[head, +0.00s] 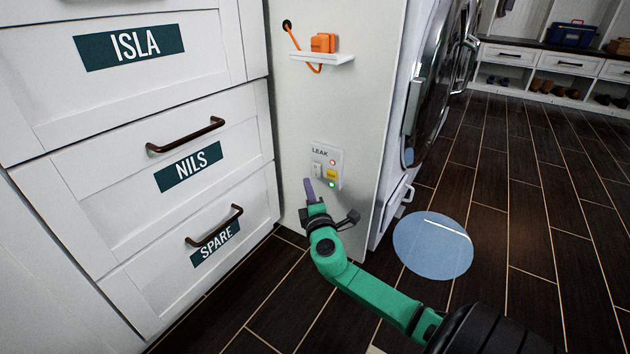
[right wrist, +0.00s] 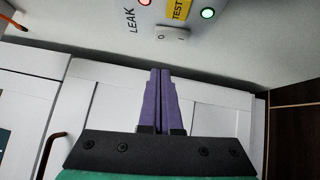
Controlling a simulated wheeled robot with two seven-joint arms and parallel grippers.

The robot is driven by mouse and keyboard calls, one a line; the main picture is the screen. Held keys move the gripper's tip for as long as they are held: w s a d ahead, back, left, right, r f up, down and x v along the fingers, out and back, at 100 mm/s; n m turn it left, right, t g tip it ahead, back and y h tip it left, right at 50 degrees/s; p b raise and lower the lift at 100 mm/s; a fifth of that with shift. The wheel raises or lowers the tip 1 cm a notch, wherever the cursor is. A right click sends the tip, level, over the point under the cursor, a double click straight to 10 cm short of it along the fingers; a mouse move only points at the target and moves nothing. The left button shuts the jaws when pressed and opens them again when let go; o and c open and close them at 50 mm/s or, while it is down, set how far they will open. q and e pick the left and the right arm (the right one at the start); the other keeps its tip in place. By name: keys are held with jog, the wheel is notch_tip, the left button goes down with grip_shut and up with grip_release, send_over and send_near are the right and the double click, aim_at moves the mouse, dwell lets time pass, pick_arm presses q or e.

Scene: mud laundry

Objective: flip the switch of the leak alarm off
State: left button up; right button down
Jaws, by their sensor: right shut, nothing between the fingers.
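The leak alarm (head: 339,154) is a pale plate marked LEAK, low on the white side panel. It has a white rocker switch (head: 316,170), a lit red light, a yellow TEST button (head: 331,176) and a lit green light. In the right wrist view the switch (right wrist: 172,34) shows O and I marks; which side is pressed in, I cannot tell. My right gripper (head: 308,182) is shut and empty, its purple fingertips just below and left of the switch in the head view. In the wrist view the fingertips (right wrist: 160,71) appear apart from the switch. My left gripper is out of view.
White drawers labelled ISLA, NILS and SPARE (head: 215,243) stand at left, with dark protruding handles. A small shelf (head: 322,58) with an orange device and cord is above the alarm. A front-loading machine (head: 428,85) is at right. A blue round mat (head: 433,250) lies on the dark floor.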

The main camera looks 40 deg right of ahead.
aim_at(312, 166)
jog(key=w+d, duration=0.1)
jog(key=d+b, duration=0.1)
jog(key=d, duration=0.1)
jog(key=w+d, duration=0.1)
jog(key=shift+w+d+r+b, duration=0.2)
jog(key=shift+w+b, duration=0.1)
jog(key=shift+b, duration=0.1)
jog(key=shift+d+r, duration=0.1)
